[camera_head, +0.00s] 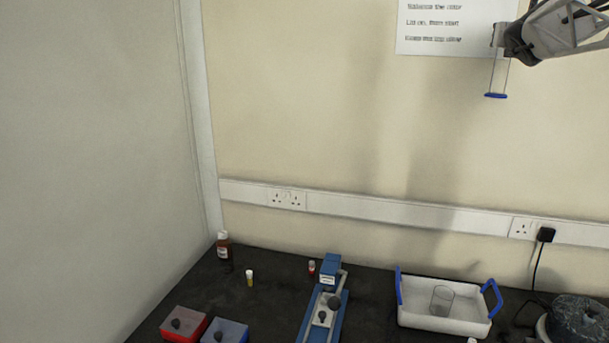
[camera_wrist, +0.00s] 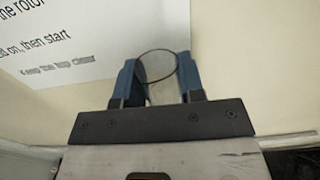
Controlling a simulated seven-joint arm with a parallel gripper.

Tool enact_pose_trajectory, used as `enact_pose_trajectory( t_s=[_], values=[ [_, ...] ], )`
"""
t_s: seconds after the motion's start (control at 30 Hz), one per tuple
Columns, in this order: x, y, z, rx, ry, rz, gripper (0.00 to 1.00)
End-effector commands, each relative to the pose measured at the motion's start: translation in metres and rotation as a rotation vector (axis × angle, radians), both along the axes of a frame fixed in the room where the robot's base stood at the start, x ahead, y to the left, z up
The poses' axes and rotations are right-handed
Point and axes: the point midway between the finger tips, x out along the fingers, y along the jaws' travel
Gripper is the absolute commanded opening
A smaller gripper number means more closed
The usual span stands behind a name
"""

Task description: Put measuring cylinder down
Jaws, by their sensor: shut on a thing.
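My gripper (camera_head: 497,36) is at the upper right of the head view, high above the bench in front of the wall. It is shut on the measuring cylinder (camera_head: 498,80), a clear upright tube with a blue foot. In the wrist view, the round clear rim of the cylinder (camera_wrist: 157,53) shows between the two blue fingers of my gripper (camera_wrist: 158,80). The cylinder hangs in the air and touches nothing below. The dark bench (camera_head: 270,300) lies far beneath it.
A white tray with blue handles (camera_head: 420,319) holds a clear beaker (camera_head: 442,300). A blue device (camera_head: 325,310), a brown bottle (camera_head: 223,246), small vials, a red box (camera_head: 184,325) and a blue box (camera_head: 225,331) stand leftward. A round dark-topped thing (camera_head: 575,318) is at right.

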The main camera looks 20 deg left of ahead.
Motion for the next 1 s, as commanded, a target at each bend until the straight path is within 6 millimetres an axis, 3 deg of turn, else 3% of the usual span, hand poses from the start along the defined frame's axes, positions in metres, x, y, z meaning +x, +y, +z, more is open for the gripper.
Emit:
enact_pose_trajectory(
  t_s=[1.0],
  values=[
    [0.003,0.04,-0.01,-0.001,-0.001,-0.002,0.0]
  ],
)
